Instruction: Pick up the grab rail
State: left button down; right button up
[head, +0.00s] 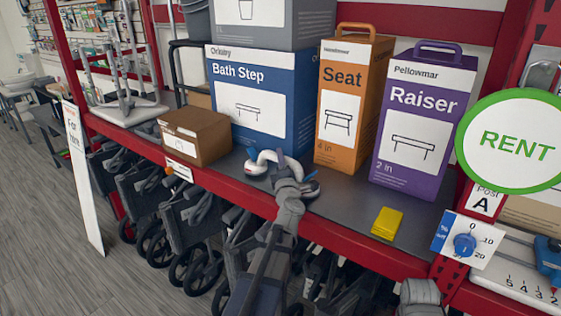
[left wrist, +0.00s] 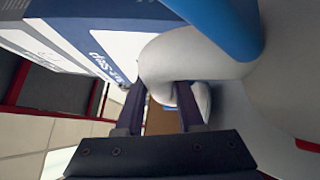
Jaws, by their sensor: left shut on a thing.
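The grab rail (head: 268,157) is a white curved bar with blue parts at its ends. It is at the shelf's front, before the blue Bath Step box; I cannot tell whether it touches the shelf. My left gripper (head: 287,171) reaches it from the front and is shut on it, hiding part of it. In the left wrist view the white rail (left wrist: 195,55) fills the upper right, large and close. The two dark fingers (left wrist: 160,95) are against it there.
Behind the rail stand the Bath Step box (head: 260,90), the orange Seat box (head: 350,100) and the purple Raiser box (head: 424,120). A brown carton (head: 195,135) is at left, a yellow pad (head: 387,222) at right. Folded wheeled frames (head: 180,220) fill the space below.

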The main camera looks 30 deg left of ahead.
pick_arm(q)
notch_tip(320, 180, up, 9)
jog(key=p, duration=0.8)
jog(key=shift+f, duration=0.1)
